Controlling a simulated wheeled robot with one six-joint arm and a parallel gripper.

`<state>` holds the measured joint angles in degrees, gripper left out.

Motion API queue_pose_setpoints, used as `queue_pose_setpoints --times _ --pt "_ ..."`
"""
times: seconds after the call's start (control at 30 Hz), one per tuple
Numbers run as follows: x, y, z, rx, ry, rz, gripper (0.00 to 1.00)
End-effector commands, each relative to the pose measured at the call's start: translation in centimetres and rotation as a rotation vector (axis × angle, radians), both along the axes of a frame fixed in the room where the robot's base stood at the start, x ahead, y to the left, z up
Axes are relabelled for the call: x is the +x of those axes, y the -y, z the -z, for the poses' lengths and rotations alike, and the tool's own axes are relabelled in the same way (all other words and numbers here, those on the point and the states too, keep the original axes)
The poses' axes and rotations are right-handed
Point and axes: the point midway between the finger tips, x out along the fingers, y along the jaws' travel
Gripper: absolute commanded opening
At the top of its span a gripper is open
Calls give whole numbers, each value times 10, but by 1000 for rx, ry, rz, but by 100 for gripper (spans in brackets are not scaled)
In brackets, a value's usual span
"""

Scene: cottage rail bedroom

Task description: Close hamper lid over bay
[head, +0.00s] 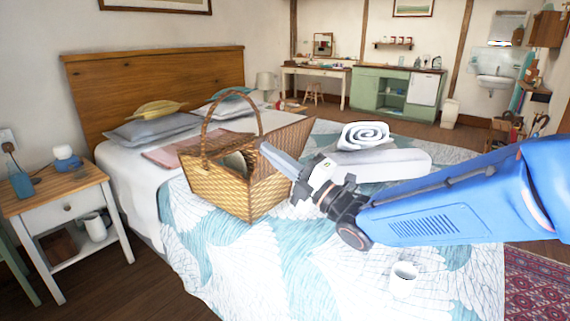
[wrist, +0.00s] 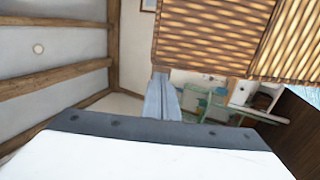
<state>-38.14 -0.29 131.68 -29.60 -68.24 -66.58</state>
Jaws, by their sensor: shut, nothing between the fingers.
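The wicker hamper (head: 215,188) stands on the bed with a tall arched handle over its middle. A woven lid panel (head: 290,135) stands raised and tilted on its right side, and the bay by the handle is open, with something pale inside. My gripper (head: 264,147) is shut and empty, reaching in from the right in front of the raised panel. In the head view I cannot tell whether it touches the panel. In the wrist view the shut fingers (wrist: 163,97) point just below and left of a large woven panel (wrist: 225,35).
A rolled towel (head: 363,135) and a folded pale blanket (head: 375,164) lie behind my arm. A white mug (head: 403,279) stands on the bed at the front right. Pillows (head: 150,128) lie by the headboard. A nightstand (head: 55,195) is at the left. The bed's front middle is clear.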

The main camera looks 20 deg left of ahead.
Motion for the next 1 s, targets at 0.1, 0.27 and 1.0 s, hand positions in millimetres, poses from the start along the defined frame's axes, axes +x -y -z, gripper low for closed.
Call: queue_pose_setpoints --times 0.1,0.27,1.0 --pt "2 -6 -2 -1 0 -1 0" --pt "3 -8 -3 -1 0 0 0" --pt "9 -31 -18 -134 -52 0 0"
